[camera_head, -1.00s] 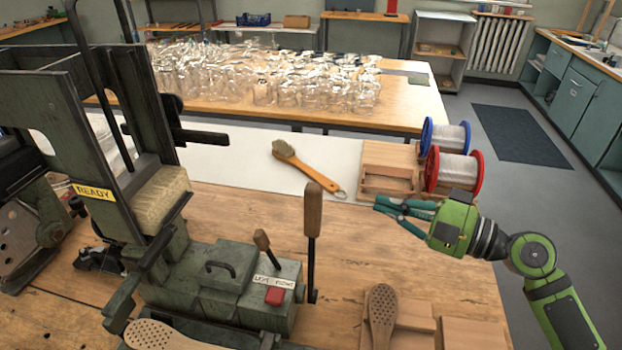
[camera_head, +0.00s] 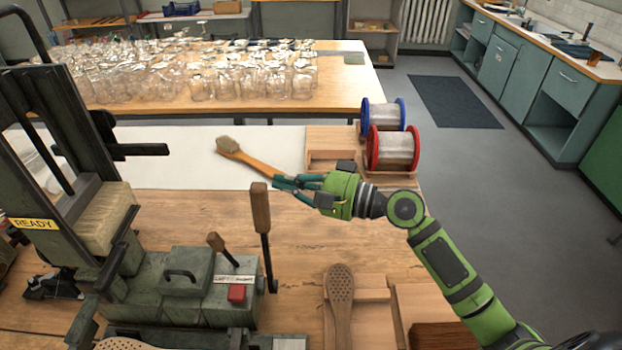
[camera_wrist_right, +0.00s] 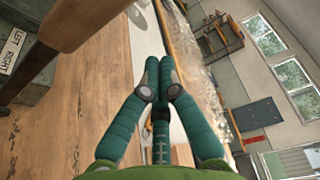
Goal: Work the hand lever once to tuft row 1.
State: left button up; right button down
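The tufting machine (camera_head: 186,285) stands at the left on the wooden bench, with a yellow READY label (camera_head: 34,224). Its tall hand lever (camera_head: 261,208) has a wooden handle and stands almost upright at the machine's right end. In the right wrist view the lever's handle (camera_wrist_right: 85,22) crosses the upper left, close to the fingers. My right gripper (camera_head: 276,184) is just behind and right of the handle's top, apart from it as far as I can tell. Its green fingers (camera_wrist_right: 160,62) converge to the tips with nothing between them. My left gripper is out of view.
A short lever (camera_head: 216,242) and red button (camera_head: 237,294) sit on the machine. A perforated brush body (camera_head: 340,285) lies in front on wooden blocks. A finished brush (camera_head: 250,158) and two wire spools (camera_head: 393,148) are behind my gripper.

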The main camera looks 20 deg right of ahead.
jog(key=s+a+p, duration=0.2)
jog(key=shift+s+a+r, duration=0.1)
jog(key=shift+s+a, duration=0.1)
jog(key=shift+s, duration=0.2)
dwell(0.3)
